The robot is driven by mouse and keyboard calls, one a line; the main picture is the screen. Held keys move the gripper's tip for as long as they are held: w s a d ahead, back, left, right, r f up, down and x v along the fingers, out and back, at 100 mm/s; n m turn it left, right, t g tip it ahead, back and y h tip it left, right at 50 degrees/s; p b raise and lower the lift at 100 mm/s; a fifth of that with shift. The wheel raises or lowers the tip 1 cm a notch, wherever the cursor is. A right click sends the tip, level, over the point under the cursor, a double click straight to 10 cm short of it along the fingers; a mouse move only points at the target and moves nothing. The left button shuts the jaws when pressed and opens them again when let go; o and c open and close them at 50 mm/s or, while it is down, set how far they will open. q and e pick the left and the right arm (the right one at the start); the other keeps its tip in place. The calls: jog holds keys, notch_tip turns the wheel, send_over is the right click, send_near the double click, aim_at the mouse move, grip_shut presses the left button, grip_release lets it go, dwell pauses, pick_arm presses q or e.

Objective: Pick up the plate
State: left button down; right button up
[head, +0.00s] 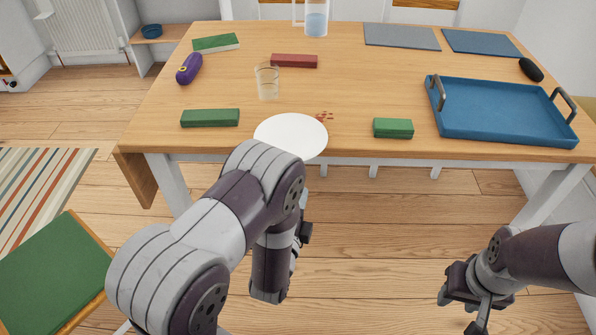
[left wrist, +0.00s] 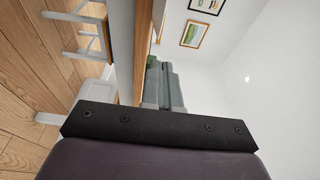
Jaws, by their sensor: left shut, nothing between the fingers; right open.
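The white round plate (head: 291,134) lies at the front edge of the wooden table in the head view, its near rim reaching past the edge. My left arm hides a little of its lower left side. My left gripper (head: 304,232) shows only as a small dark part below the plate, mostly hidden by my own arm; it is shut and empty, apart from the plate. The plate is not seen in the left wrist view. My right gripper (head: 463,311) is open and empty at the lower right, over the floor and well away from the plate.
Near the plate are red-brown bits (head: 324,117), a glass (head: 267,83), a green box (head: 393,128) and another green box (head: 210,118). A blue tray (head: 505,132) with handles stands at the right. A green-seated chair (head: 55,275) is at the lower left.

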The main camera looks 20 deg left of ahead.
pick_arm(q)
jog(key=w+a, duration=0.3)
jog(key=w, duration=0.5)
jog(key=shift+w+a+b, duration=0.15)
jog(key=shift+w+b, duration=0.05)
jog(key=shift+b, duration=0.15)
jog(key=shift+w+a, duration=0.55)
jog(key=shift+a, duration=0.05)
jog(key=shift+f, duration=0.15)
